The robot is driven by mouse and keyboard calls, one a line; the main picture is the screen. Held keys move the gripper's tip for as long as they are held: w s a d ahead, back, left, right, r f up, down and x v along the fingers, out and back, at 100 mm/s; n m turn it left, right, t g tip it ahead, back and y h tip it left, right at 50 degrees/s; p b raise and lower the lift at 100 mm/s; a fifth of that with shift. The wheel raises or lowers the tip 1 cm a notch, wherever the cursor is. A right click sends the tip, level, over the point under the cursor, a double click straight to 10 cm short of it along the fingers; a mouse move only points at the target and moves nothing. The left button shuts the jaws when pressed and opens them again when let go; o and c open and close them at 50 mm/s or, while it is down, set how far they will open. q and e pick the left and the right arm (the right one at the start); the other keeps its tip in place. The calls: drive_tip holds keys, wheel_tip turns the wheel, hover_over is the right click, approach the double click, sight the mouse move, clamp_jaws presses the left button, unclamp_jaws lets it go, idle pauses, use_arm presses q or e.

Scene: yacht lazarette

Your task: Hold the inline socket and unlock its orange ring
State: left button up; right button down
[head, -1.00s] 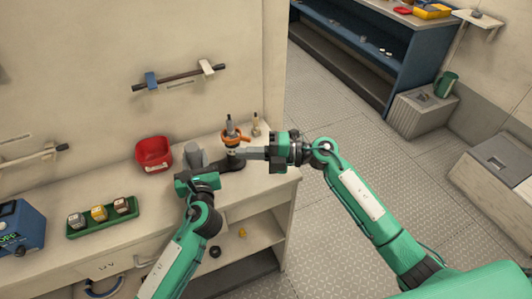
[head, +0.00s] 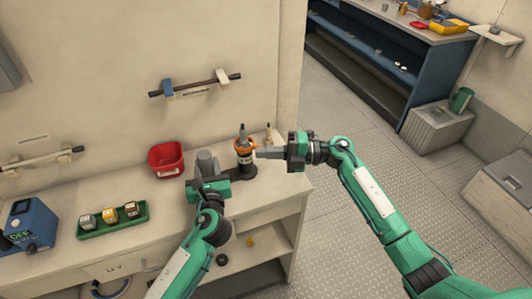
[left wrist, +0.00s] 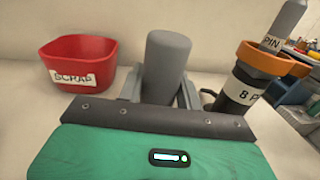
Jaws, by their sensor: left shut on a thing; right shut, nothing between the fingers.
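The inline socket (head: 244,168) is a dark upright body with a white label, reading "8 P" in the left wrist view (left wrist: 240,90). Its orange ring (head: 241,149) sits around the top, and a grey plug (left wrist: 284,25) marked "PIN" stands up out of it. My left gripper (head: 207,177) is shut on a grey cylinder (left wrist: 166,68) just left of the socket; whether cylinder and socket are joined cannot be told. My right gripper (head: 260,153) is shut and empty, its fingertips at ring height close to the ring's right side. Contact with the ring is unclear.
A red scrap bin (head: 166,158) stands left of the grey cylinder. A green tray (head: 112,228) with three small blocks and a blue device (head: 32,224) are further left. A small brass-coloured piece (head: 268,134) stands behind the right fingers. The bench front is mostly clear.

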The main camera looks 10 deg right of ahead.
drive_tip(key=w+n+g, duration=0.1)
drive_tip(key=g, duration=0.1)
drive_tip(key=w+d+n+g, duration=0.1)
drive_tip(key=g, duration=0.1)
drive_tip(key=w+n+g, duration=0.1)
drive_tip(key=g, duration=0.1)
drive_tip(key=shift+w+d+n, duration=0.25)
drive_tip(key=shift+n, duration=0.15)
drive_tip(key=w+d, duration=0.1)
drive_tip(key=d, duration=0.8)
drive_tip(key=shift+w+d, duration=0.2)
drive_tip(key=shift+w, duration=0.05)
